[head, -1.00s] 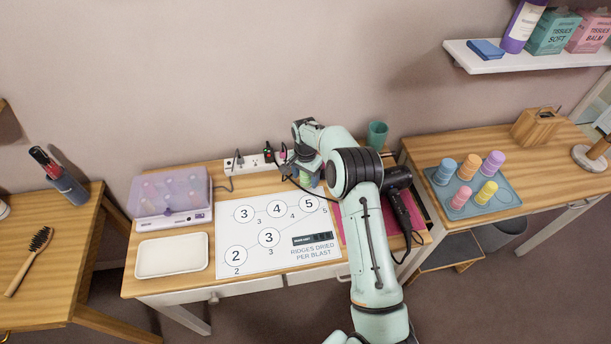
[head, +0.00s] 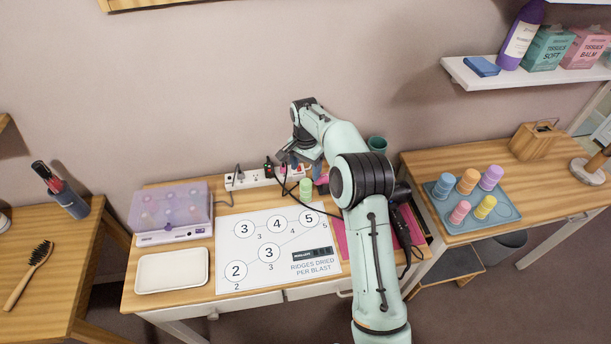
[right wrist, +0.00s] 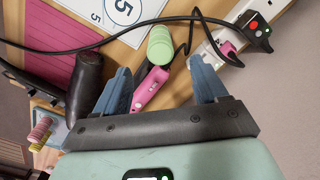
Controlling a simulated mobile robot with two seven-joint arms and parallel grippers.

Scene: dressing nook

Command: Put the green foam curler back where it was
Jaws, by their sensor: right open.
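The green foam curler (head: 306,190) stands upright on the middle table, just behind the top right of the numbered chart (head: 262,283). It also shows in the right wrist view (right wrist: 160,45), clear of the fingers. My right gripper (head: 303,163) is above and behind the curler in the head view, and partly hidden there by its own wrist. In the right wrist view its two blue-grey fingers (right wrist: 161,84) are spread apart with nothing held between them. My left gripper is in neither view.
A pink-handled tool (right wrist: 150,88) and black cables lie close to the curler. The power strip (head: 255,178) is behind it. A dark hair dryer (head: 404,222) lies on the pink mat. Other curlers stand on a blue tray (head: 510,214) at right. A white tray (head: 172,287) lies left.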

